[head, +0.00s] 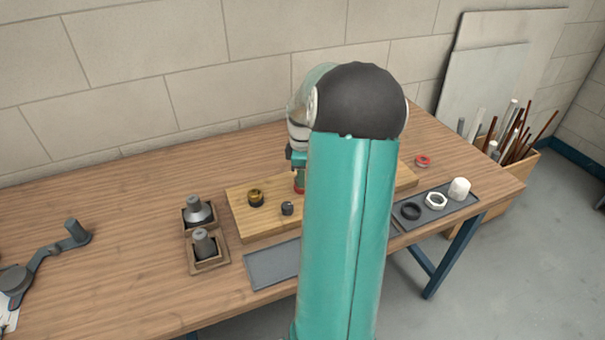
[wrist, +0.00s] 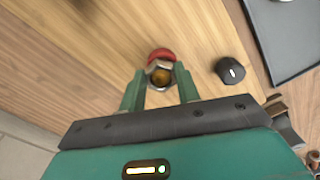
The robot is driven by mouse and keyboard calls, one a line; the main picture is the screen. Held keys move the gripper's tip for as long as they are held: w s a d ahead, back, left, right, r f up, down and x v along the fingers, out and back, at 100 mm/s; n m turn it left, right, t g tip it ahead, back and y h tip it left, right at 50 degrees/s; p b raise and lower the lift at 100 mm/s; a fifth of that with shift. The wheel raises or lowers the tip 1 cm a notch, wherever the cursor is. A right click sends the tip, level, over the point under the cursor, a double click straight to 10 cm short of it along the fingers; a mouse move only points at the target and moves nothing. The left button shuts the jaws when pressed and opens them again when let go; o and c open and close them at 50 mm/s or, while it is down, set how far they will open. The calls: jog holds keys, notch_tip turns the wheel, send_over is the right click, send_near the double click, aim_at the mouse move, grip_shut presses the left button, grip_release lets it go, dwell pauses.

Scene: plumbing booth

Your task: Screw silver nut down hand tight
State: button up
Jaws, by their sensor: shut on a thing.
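In the wrist view, the silver nut (wrist: 151,69) sits between the two green fingers of my gripper (wrist: 160,90), which is shut on it. A brass-coloured centre shows inside the nut, and a red round part (wrist: 160,54) lies just beyond it. In the head view, my gripper (head: 297,162) is low over the wooden board (head: 242,225), with a red part (head: 299,188) just below it. My arm hides the nut there. I cannot tell how far down the nut sits on its thread.
On the board stand a brass-and-black fitting (head: 256,198) and a small dark knob (head: 287,208), left of my gripper. Two wooden holders (head: 222,258) with grey parts stand further left. A right-hand tray (head: 424,214) holds a black ring, pale hex nut and white cylinder. A red ring (head: 422,161) lies behind.

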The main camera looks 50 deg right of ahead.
jog(key=m, duration=0.6)
jog(key=shift+a+f, duration=0.15)
jog(key=m, duration=0.5)
jog(key=shift+a+f+m, duration=0.1)
jog(key=shift+m, duration=0.3)
jog(key=o, duration=1.9)
jog(key=shift+c, duration=0.2)
jog(key=shift+r, duration=2.55)
